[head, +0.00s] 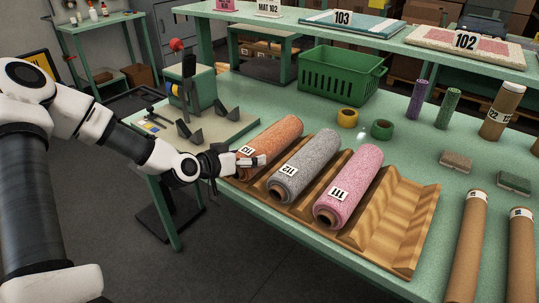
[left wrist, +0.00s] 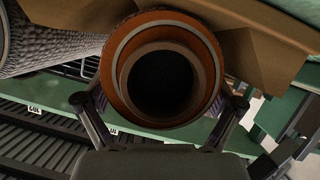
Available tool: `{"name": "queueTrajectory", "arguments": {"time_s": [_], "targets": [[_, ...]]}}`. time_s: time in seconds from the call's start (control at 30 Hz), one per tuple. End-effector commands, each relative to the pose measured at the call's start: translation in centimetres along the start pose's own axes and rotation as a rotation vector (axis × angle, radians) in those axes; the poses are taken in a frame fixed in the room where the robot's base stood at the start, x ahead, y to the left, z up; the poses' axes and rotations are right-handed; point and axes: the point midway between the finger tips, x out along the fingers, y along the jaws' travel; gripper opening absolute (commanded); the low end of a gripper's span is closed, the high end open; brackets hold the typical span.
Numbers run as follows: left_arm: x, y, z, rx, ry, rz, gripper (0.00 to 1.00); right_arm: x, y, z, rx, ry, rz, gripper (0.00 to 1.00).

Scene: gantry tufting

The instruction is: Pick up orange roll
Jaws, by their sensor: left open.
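The orange roll (head: 275,138), tagged 113, lies in the leftmost groove of a wooden cradle (head: 405,217) on the green table. My left gripper (head: 250,168) is at the near end of this roll, in front of its tag. In the left wrist view the round end of the orange roll (left wrist: 121,62), with its dark hollow core, fills the middle. The fingers of my left gripper (left wrist: 165,118) are spread to either side of the roll's lower part. I cannot tell whether they touch it. My right gripper is not in view.
A grey roll (head: 307,165) and a pink roll (head: 350,183) lie in the grooves to the right; the rightmost groove is empty. A green crate (head: 340,76), tape rings (head: 382,130) and cardboard tubes (head: 468,245) stand around. Dark metal blocks (head: 190,130) sit to the left.

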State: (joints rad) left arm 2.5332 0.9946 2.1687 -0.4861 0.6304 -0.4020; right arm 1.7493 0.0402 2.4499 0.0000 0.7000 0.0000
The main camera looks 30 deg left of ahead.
Motion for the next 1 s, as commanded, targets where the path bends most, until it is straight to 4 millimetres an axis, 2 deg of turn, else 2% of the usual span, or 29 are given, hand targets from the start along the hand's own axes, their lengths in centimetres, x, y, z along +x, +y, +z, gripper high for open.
{"name": "queueTrajectory", "arguments": {"time_s": [0.23, 0.27, 0.4, 0.43, 0.67, 0.77, 0.87, 1.0], "targets": [[0.3, 0.1, -0.1, -0.002, 0.001, 0.002, 0.93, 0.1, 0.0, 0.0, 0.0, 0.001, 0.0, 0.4], [0.3, 0.1, -0.1, -0.002, 0.001, 0.002, 0.89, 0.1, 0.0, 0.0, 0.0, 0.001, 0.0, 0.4], [0.3, 0.1, -0.1, -0.002, 0.001, 0.002, 0.4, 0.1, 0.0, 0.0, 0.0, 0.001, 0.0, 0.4], [0.3, 0.1, -0.1, -0.002, 0.001, 0.002, 0.36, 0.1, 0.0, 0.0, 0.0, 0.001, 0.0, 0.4], [0.3, 0.1, -0.1, -0.001, 0.001, 0.002, 0.36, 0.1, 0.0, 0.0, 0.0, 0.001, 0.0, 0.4], [0.1, 0.2, -0.7, -0.002, 0.001, 0.001, 0.36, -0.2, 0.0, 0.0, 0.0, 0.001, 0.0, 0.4], [-0.6, 0.7, -2.5, -0.002, 0.005, 0.001, 0.36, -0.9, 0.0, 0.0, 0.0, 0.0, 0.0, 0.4], [-2.0, 1.7, -5.8, -0.003, 0.007, 0.002, 0.36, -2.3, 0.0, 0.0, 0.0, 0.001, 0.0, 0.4]]}}
